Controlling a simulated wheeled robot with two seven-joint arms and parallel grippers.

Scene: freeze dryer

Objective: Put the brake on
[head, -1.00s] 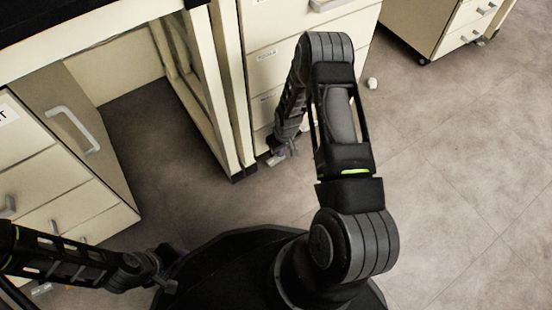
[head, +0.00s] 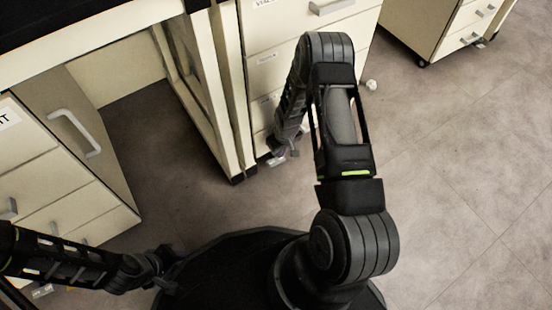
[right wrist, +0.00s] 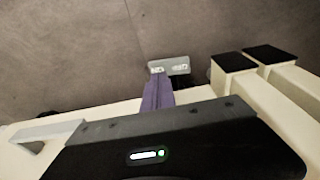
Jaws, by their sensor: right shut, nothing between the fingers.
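A small grey brake pedal with two white labels shows in the right wrist view (right wrist: 170,66) at the foot of a drawer cabinet. In the head view a small grey piece of it (head: 293,153) shows low at the cabinet's front, partly hidden by my right gripper (head: 279,150). My right gripper is shut and empty. In the right wrist view its purple-tinted fingers (right wrist: 158,92) point at the pedal's near edge, and I cannot tell whether they touch it. My left gripper (head: 165,284) is low at the left beside my base, and its jaws are too small to read.
The cream drawer cabinet (head: 266,72) stands beside bench legs (head: 213,95). Another drawer cabinet (head: 50,180) is at the left and a wheeled one (head: 445,25) at the back right. A small white object (head: 371,85) lies on the floor. The floor at the right is clear.

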